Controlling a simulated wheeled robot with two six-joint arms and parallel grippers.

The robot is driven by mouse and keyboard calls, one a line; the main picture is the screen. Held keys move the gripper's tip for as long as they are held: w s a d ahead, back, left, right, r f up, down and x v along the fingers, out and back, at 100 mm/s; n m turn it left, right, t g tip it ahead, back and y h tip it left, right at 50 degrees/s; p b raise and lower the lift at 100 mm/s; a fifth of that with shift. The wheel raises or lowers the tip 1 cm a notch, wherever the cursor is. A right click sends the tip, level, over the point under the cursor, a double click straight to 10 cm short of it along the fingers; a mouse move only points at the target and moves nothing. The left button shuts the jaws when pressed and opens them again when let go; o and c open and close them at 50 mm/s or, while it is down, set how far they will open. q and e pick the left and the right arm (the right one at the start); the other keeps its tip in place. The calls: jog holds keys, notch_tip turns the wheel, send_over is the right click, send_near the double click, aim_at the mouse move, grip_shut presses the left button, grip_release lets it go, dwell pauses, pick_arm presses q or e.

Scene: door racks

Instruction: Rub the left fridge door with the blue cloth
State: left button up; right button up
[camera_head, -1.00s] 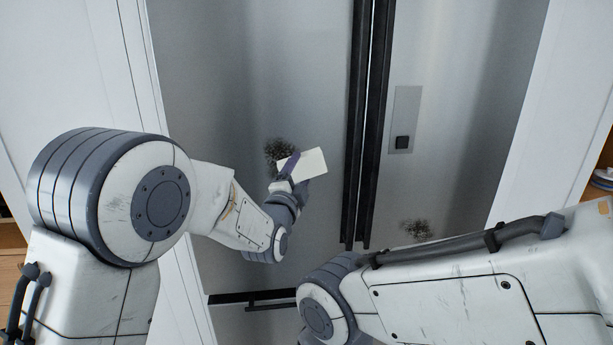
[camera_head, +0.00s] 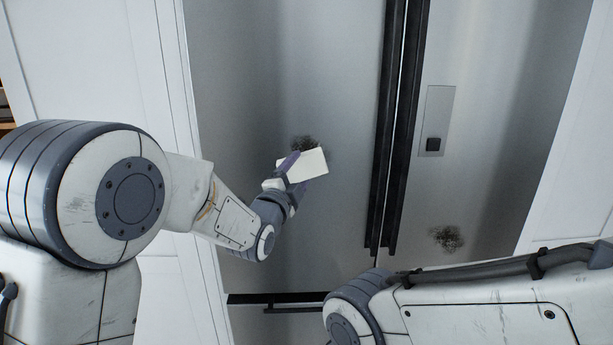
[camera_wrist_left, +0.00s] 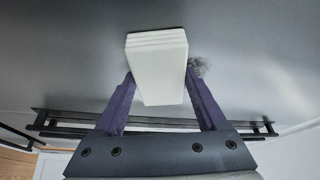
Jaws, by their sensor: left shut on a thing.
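The left fridge door (camera_head: 250,60) is brushed grey metal with a dark smudge (camera_head: 303,143) on it. My left gripper (camera_head: 289,177) is shut on a white, folded-looking block (camera_head: 310,164); no blue cloth shows. The block is in front of the smudge's lower part in the head view. In the left wrist view the white block (camera_wrist_left: 157,65) sits between the purple fingers of the left gripper (camera_wrist_left: 160,95), and part of the smudge (camera_wrist_left: 197,67) shows just right of it. I cannot tell whether the block touches the door. My right gripper is out of view.
The right fridge door (camera_head: 490,110) has a dispenser panel (camera_head: 435,115) and a second smudge (camera_head: 446,238). Tall black handles (camera_head: 400,130) stand out between the doors. A horizontal black handle (camera_head: 295,309) is below. White cabinet panels flank the fridge.

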aim_at(312, 162)
pick_arm(q)
jog(key=shift+w+d+r+b, duration=0.1)
jog(key=shift+d+r+b, duration=0.25)
jog(key=shift+r, duration=0.2)
jog(key=shift+d+r+b, duration=0.2)
jog(key=shift+r+b, duration=0.2)
jog(key=shift+r, duration=0.1)
jog(key=shift+d+b, duration=0.35)
jog(key=shift+d, duration=3.2)
jog(key=shift+r+p, duration=0.6)
jog(key=shift+r, duration=0.45)
jog(key=shift+a+f+b, duration=0.15)
jog(key=shift+a+b, duration=0.45)
jog(key=shift+a, duration=0.15)
jog(key=shift+a+b, duration=1.25)
jog(key=shift+a, duration=1)
jog(key=shift+a+b, duration=0.65)
jog(key=shift+a, duration=0.75)
jog(key=shift+w+a, duration=0.1)
jog(key=shift+a, duration=0.85)
